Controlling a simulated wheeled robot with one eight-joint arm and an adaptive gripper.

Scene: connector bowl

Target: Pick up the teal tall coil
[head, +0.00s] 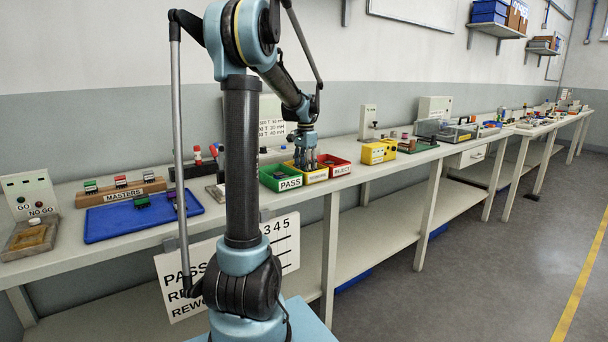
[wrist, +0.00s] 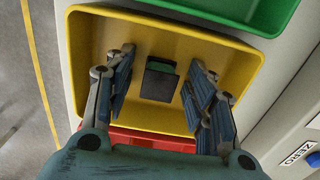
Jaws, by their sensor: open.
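My gripper (head: 305,162) is open over the yellow bin (head: 318,177) in the head view. In the wrist view, the open fingers of my gripper (wrist: 157,98) stand on either side of a small dark block with a teal-green part on top (wrist: 160,68). It appears to be the teal tall coil and lies inside the yellow bin (wrist: 255,75). The fingers look apart from it. In the head view the bin's contents are hidden behind my gripper.
A green PASS bin (head: 282,180) stands left of the yellow bin and a red REJECT bin (head: 341,171) right. A blue tray (head: 105,226) with small parts and a wooden MASTERS rack (head: 123,194) lie farther left.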

